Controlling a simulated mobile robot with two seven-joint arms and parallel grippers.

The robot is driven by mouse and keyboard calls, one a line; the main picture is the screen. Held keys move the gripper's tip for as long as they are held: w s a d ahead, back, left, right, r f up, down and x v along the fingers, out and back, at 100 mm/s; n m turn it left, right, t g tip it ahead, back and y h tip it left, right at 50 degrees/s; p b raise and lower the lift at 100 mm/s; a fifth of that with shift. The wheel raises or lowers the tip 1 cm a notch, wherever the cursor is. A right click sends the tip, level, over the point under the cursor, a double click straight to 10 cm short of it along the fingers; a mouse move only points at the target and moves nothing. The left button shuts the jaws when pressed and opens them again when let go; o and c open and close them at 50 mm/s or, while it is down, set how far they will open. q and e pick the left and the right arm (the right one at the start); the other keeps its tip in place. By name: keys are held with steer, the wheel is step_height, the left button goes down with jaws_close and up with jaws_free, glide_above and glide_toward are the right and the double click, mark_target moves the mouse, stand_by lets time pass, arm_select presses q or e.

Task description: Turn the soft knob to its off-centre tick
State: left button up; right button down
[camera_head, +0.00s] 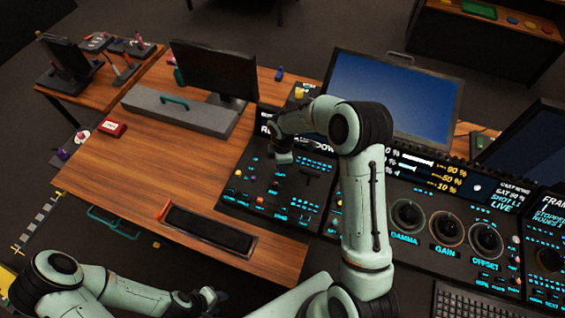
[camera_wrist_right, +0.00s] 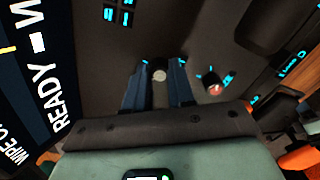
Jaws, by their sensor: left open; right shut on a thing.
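My right gripper (camera_head: 283,157) is over the upper left of the dark control panel (camera_head: 262,212). In the right wrist view its two blue-grey fingers (camera_wrist_right: 160,88) stand on either side of a small round knob (camera_wrist_right: 160,76) with a pale top, and are shut on it. I take this for the soft knob; its label and tick marks cannot be read. In the head view the knob is hidden by the gripper. My left gripper (camera_head: 207,300) is open and empty, low at the front edge of the view, away from the panel.
Another knob with a red and pale top (camera_wrist_right: 214,88) stands just right of the fingers in the wrist view. A screen (camera_wrist_right: 35,85) reading READY is at left. The wooden desk (camera_head: 165,165) is mostly clear.

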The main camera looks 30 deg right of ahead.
steer(key=shift+n, duration=0.3)
steer(key=c, duration=1)
jaws_free()
steer(key=shift+o, duration=0.2)
step_height(320, 180, up, 14)
steer(key=shift+f, duration=0.25)
